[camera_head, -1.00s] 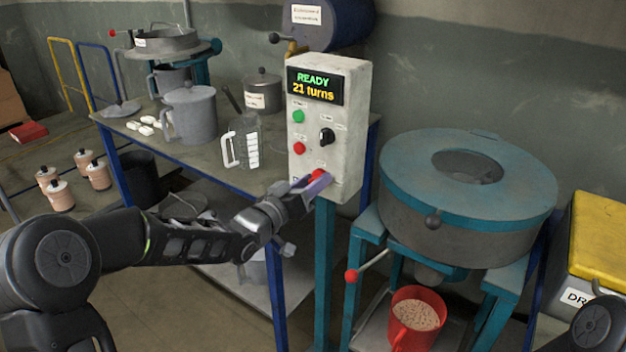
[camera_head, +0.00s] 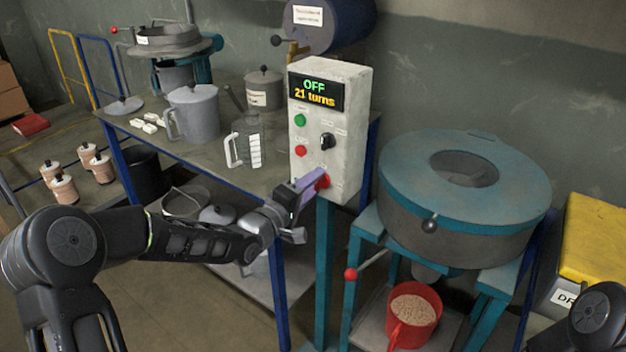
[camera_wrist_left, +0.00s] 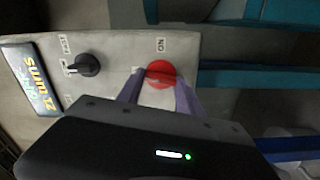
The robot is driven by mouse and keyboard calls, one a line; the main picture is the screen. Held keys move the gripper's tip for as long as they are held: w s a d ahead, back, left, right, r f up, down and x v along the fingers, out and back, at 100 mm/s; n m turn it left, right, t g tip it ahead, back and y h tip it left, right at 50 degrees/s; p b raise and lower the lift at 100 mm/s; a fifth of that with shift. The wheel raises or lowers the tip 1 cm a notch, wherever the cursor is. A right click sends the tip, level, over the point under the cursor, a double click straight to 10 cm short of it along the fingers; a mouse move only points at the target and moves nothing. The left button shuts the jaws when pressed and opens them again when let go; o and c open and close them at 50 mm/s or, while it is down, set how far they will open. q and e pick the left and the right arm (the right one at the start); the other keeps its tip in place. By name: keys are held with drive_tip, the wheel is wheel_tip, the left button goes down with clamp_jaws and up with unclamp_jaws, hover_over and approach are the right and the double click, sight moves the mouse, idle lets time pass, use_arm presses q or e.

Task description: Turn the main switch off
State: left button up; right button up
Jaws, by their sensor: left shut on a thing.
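The control box (camera_head: 345,150) stands on a teal post, and its display (camera_head: 315,92) reads "OFF" and "21 turns". The red main switch (camera_head: 322,181) is low on the box's front face, partly hidden by my left gripper in the head view. My left gripper (camera_head: 312,184) is shut on it, with its purple fingers reaching in from the left. In the left wrist view the fingers of my left gripper (camera_wrist_left: 159,85) are on either side of the round red switch (camera_wrist_left: 161,72). My right gripper is not in view.
A green button (camera_head: 299,120), a small red button (camera_head: 301,151) and a black knob (camera_head: 327,141) sit above the switch. A clear jug (camera_head: 252,140) stands on the table just left of the box. The teal-lidded machine (camera_head: 400,180) is to the right, above a red cup (camera_head: 431,322).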

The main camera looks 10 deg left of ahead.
use_arm(q)
drive_tip(key=shift+f+n+p, duration=0.1)
drive_tip(key=shift+n+p, duration=0.35)
drive_tip(key=shift+n, duration=0.75)
drive_tip(key=o, duration=1.4)
drive_tip(key=shift+c, duration=0.2)
drive_tip(key=v, duration=0.8)
drive_tip(key=shift+w, duration=0.1)
